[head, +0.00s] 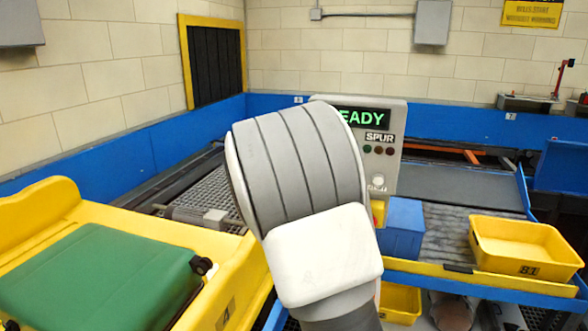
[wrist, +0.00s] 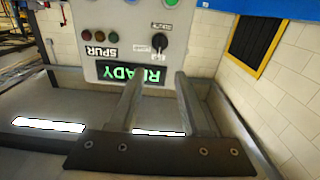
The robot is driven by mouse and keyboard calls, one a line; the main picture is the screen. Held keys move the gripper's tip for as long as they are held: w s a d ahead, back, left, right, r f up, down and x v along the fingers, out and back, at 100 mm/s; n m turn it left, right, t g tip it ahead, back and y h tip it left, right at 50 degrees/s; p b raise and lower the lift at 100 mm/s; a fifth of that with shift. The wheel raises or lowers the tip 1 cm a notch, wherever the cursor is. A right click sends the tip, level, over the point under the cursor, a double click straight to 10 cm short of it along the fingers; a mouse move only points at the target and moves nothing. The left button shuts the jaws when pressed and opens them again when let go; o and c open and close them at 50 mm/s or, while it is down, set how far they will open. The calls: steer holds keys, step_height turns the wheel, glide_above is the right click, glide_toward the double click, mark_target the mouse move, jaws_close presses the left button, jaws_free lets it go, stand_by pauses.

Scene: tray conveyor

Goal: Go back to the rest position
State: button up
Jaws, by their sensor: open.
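My gripper (wrist: 158,82) shows in the wrist view with its two fingers apart and nothing between them. The fingers point toward the grey control panel (wrist: 118,42), which appears upside down there with a green READY display, a SPUR label, coloured lamps and a dark knob (wrist: 160,41). Whether the fingertips touch the panel is unclear, but a gap seems to show. In the head view my raised arm fills the middle and hides my gripper and the left part of the control panel (head: 391,150).
A yellow tray (head: 232,280) holding a green suitcase (head: 105,278) is at the left front. A blue box (head: 402,228) and a yellow bin (head: 500,262) stand at the right by the conveyor. Blue side walls (head: 110,150) border the conveyor area.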

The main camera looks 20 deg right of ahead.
steer(key=s+a+r+n+g+y, duration=0.1)
steer(key=s+a+n+g+y, duration=0.1)
steer(key=s+a+y, duration=0.55)
steer(key=s+a+n+g+y, duration=0.2)
steer(key=s+a+y, duration=0.15)
steer(key=s, duration=0.65)
steer(key=s+f+n+g, duration=0.1)
steer(key=s+f+g, duration=0.1)
steer(key=s, duration=0.9)
steer(key=s+a+f+n+g+h, duration=0.1)
steer(key=s+f+g, duration=0.1)
steer(key=s, duration=0.9)
steer(key=shift+a+f+n+g, duration=0.15)
steer(key=shift+a+n+g, duration=0.15)
steer(key=shift+g, duration=0.4)
